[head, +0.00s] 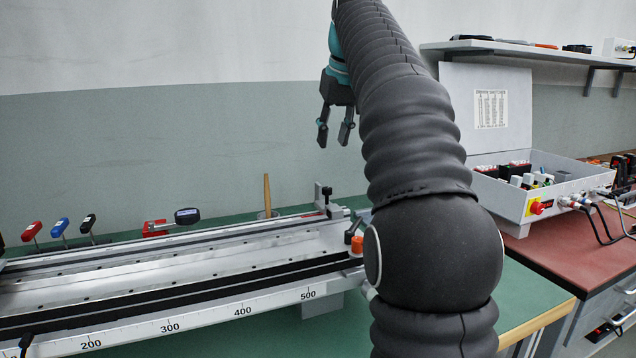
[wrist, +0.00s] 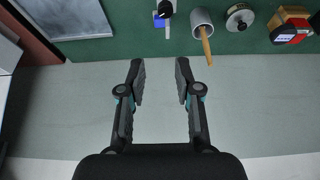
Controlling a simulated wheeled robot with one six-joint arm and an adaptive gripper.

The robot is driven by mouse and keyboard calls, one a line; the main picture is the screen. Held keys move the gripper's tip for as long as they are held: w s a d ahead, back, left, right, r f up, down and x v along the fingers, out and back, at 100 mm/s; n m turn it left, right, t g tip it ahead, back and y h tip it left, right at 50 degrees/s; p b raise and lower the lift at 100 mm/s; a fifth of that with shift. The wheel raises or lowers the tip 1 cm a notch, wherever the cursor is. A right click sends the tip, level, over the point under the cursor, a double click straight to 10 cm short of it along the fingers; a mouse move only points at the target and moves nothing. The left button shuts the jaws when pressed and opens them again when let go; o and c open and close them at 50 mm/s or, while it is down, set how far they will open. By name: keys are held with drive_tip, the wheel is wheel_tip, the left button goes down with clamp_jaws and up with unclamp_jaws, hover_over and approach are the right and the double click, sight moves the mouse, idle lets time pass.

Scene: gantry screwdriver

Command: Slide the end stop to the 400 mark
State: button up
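My gripper (head: 335,138) is raised above the far side of the bench, pointing down, and is open and empty. It also shows open in the wrist view (wrist: 159,78), with nothing between the fingers. A long metal rail fixture (head: 160,284) lies on the bench with a front scale. The 400 mark (head: 243,310) shows between 300 and 500. A dark upright block with a knob (head: 327,199) stands at the fixture's far right end; I cannot tell for sure whether it is the end stop. An orange-topped black part (head: 357,243) sits at the front right end, partly beside my arm.
Red, blue and black handled tools (head: 60,228) stand at the back left. A cup with a wooden handle (wrist: 202,20) and a red tape measure (wrist: 290,27) are on the bench. An open white control box (head: 530,199) stands right. My arm hides the bench's middle right.

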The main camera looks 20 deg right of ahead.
sight(318, 183)
drive_tip(key=x, duration=0.8)
drive_tip(key=a+b+x, duration=0.1)
drive_tip(key=x, duration=0.4)
drive_tip(key=shift+w+a, duration=0.1)
drive_tip(key=shift+w, duration=0.05)
clamp_jaws()
